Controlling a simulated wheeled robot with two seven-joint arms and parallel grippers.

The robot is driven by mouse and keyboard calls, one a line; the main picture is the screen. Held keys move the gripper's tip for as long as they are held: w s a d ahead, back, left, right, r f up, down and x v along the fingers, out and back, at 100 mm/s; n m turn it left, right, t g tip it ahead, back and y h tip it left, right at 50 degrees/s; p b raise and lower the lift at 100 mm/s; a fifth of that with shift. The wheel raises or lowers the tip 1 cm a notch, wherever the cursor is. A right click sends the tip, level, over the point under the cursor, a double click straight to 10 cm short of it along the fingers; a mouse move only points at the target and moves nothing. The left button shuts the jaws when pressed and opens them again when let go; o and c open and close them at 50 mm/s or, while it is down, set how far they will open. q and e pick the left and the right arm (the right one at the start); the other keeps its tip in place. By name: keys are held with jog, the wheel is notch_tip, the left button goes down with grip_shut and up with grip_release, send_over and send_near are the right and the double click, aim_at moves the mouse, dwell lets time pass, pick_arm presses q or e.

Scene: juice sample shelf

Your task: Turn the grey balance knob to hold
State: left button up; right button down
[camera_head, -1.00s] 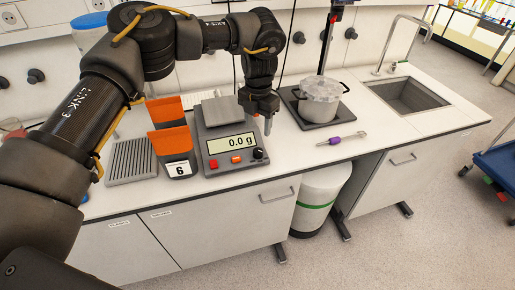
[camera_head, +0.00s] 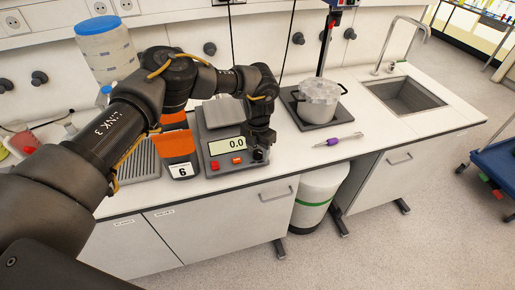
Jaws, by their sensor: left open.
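The grey balance (camera_head: 216,122) stands on the bench with a flat pan (camera_head: 222,112) on top and a lit display (camera_head: 228,146) showing 0.0. A small dark knob (camera_head: 258,155) sits at the right of its front panel, beside red (camera_head: 214,165) and orange (camera_head: 237,160) buttons. My left gripper (camera_head: 259,152) points down at the knob, with its fingers at or just around it. It is open; whether the fingers touch the knob cannot be told. The gripper covers part of the knob and the display's right end. My right gripper is not in view.
Orange bins (camera_head: 173,143), one marked 6, and a ribbed grey tray (camera_head: 140,163) stand left of the balance. A pot (camera_head: 318,101) on a dark plate and a purple-handled tool (camera_head: 334,142) lie to the right. A sink (camera_head: 405,97) is farther right.

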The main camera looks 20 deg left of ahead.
pick_arm(q)
jog(key=c, duration=1)
jog(key=shift+o, duration=0.2)
